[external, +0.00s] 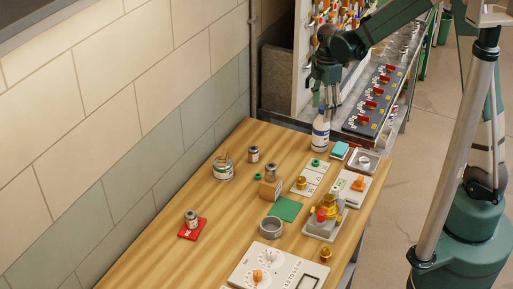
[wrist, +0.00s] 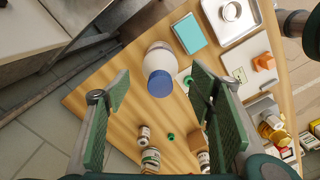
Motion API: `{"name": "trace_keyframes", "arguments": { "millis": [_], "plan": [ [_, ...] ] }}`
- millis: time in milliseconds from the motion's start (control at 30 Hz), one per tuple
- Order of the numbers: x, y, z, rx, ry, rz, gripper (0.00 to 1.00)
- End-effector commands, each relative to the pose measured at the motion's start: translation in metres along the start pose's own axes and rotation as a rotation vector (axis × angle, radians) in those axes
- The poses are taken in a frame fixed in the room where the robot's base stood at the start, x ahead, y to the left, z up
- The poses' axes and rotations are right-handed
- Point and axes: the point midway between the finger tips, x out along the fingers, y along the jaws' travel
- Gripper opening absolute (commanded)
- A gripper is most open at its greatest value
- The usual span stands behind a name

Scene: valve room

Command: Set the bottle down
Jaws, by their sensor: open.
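The bottle (external: 321,129) is white with a dark label and stands upright on the wooden table (external: 150,228), near its far end. In the wrist view the bottle (wrist: 158,66) shows from above, with its blue cap (wrist: 160,84) towards me. My gripper (external: 326,92) is just above the bottle in the external view. In the wrist view my gripper (wrist: 155,95) has its two green-padded fingers spread wide, with the bottle between and beyond the tips. No finger visibly touches it.
A teal block (external: 340,150) and a metal tray (external: 364,160) lie right of the bottle. Small cans (external: 253,154), a green square (external: 286,208) and a brass valve (external: 329,204) stand nearer. A bench with red-handled switches (external: 375,95) is behind. The table's left side has free room.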

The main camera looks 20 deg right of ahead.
Motion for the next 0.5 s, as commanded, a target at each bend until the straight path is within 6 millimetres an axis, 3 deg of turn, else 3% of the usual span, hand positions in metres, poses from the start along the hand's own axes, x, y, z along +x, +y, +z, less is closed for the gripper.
{"name": "trace_keyframes", "arguments": {
  "millis": [200, 500],
  "plan": [
    [-0.024, 0.0, 0.0, 0.0, 0.0, 0.0, 0.54],
    [-0.037, -0.001, 0.0, 0.0, 0.0, 0.0, 0.54]
  ]
}}
